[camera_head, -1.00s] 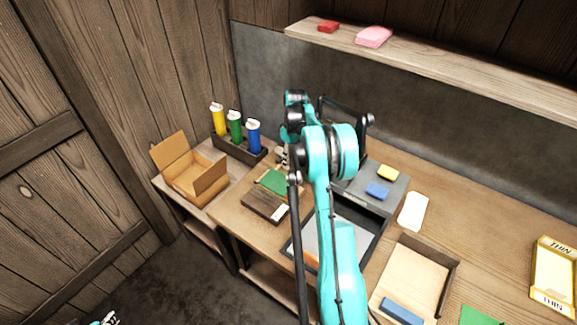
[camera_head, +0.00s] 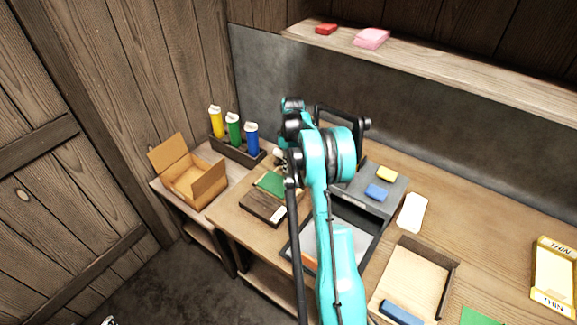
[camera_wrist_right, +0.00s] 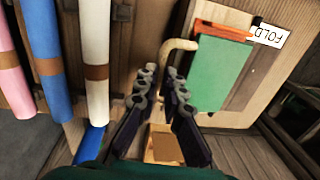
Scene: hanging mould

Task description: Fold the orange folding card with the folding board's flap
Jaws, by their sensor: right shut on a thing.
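The folding board (camera_head: 262,208) is a dark wooden slab with a white tag; in the right wrist view the tag (camera_wrist_right: 266,35) reads FOLD, upside down. A green panel (camera_wrist_right: 218,72) lies on it, also visible in the head view (camera_head: 271,184). A strip of the orange folding card (camera_wrist_right: 222,32) shows along the panel's edge near the tag; the rest is hidden. My right gripper (camera_wrist_right: 163,72) is shut on a cream bent handle (camera_wrist_right: 178,46) beside the panel. In the head view my arm hides much of that gripper. Only a scrap of my left gripper (camera_head: 110,321) shows at the bottom edge.
An open cardboard box (camera_head: 195,185) and a rack of bottles (camera_head: 236,148) stand left of the board. A dark-framed tray (camera_head: 365,240) and a grey stand (camera_head: 375,200) are to its right. Rolls (camera_wrist_right: 45,70) are close at left in the wrist view.

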